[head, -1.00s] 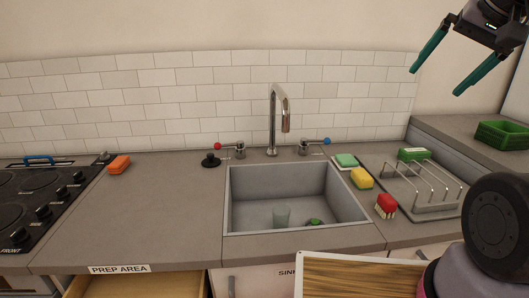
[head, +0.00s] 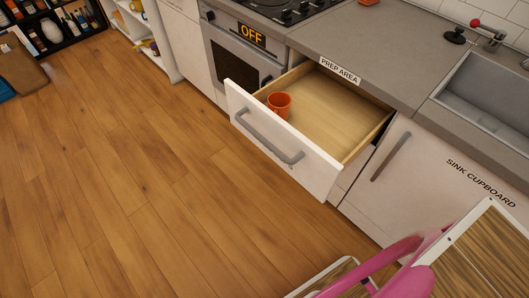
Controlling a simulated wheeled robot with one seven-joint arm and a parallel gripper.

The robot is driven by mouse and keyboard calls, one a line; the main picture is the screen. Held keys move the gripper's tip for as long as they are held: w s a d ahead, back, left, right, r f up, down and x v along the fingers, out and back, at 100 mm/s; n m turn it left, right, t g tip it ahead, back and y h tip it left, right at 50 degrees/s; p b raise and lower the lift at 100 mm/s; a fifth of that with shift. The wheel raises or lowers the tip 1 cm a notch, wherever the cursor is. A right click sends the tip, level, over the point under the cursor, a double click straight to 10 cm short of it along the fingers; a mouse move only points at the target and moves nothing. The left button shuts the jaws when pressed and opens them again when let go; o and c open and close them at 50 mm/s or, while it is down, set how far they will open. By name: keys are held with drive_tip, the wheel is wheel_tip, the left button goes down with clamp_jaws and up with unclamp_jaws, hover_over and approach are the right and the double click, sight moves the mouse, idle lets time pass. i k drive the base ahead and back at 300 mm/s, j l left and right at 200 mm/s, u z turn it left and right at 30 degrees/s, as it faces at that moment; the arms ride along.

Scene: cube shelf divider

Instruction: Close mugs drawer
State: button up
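The open drawer (head: 292,158) sticks out from under the counter below the "PREP AREA" label. It has a white front and a grey bar handle (head: 268,138). An orange mug (head: 279,104) stands inside, near the left end behind the drawer front. The rest of the drawer floor is bare wood. My gripper is not in the current head view.
The oven (head: 236,52), with an "OFF" display, is left of the drawer. The sink cupboard door (head: 405,170) is shut to the right. Wooden floor (head: 140,190) in front is clear. Shelves (head: 58,25) stand at the far left. My pink-and-wood parts show at lower right.

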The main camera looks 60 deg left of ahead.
sight(332, 120)
drive_tip(key=u, duration=2.45)
drive_tip(key=l+z, duration=0.15)
drive_tip(key=l, duration=0.65)
